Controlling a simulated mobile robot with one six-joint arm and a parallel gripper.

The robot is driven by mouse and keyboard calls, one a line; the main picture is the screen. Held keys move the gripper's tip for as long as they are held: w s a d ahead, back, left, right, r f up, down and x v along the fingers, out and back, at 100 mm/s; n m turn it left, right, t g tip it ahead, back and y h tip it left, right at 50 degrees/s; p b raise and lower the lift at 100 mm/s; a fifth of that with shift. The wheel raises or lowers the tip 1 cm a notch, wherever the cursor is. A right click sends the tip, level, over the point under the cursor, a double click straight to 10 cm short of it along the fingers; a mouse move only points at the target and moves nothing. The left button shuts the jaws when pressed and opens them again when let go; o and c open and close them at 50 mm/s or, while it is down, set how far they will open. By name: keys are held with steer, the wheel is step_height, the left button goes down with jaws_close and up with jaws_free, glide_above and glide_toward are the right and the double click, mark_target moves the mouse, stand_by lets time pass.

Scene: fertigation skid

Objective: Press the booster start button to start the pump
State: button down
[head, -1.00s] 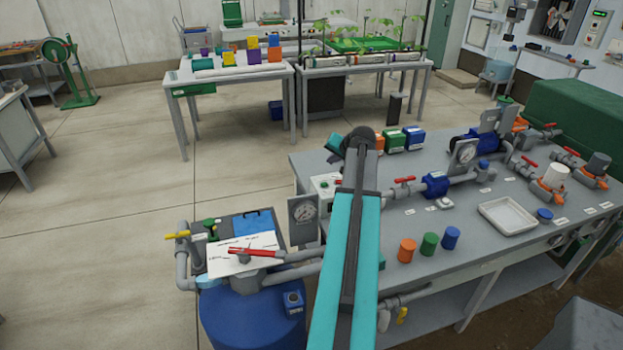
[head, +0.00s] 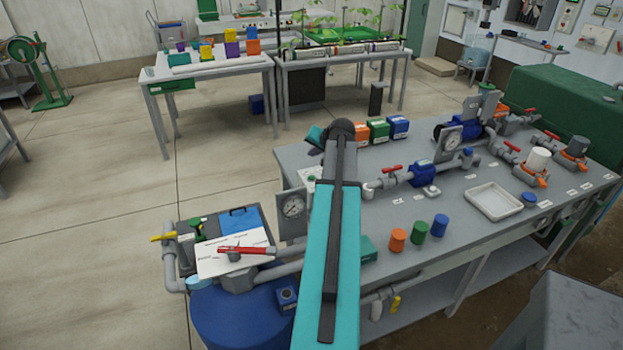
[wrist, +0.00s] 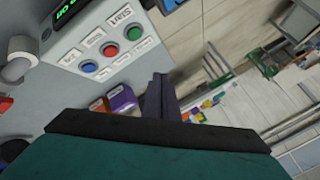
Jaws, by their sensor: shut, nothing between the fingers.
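In the wrist view a pale control box (wrist: 100,45) shows a blue button (wrist: 89,66), a red button (wrist: 110,49) and a green button (wrist: 134,33) in a slanted row. A label reading "Start" (wrist: 124,14) sits near them. A dark display (wrist: 66,12) with green letters is cut off at the top. My gripper (wrist: 160,82) is shut and empty, below and right of the green button in the picture, apparently apart from it. In the head view my arm hides the gripper and most of the box (head: 310,173) on the bench.
The grey bench (head: 395,230) carries a pressure gauge (head: 292,208), blue pump (head: 422,174), pipes with red-handled valves and a white tray (head: 494,201). Orange, green and blue boxes (head: 378,131) stand at its back edge. A blue tank (head: 235,315) is at front left. Open floor lies left.

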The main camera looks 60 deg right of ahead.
mark_target(313, 179)
steer(key=shift+f+b, duration=1.85)
steer(key=shift+f, duration=2)
steer(key=shift+f+b, duration=0.65)
steer(key=shift+f, duration=0.15)
steer(key=shift+r, duration=0.2)
stand_by(0.3)
steer(key=shift+r+p, duration=0.4)
steer(key=shift+r, duration=0.25)
steer(key=shift+r+p, duration=1.2)
steer(key=shift+r, duration=1.3)
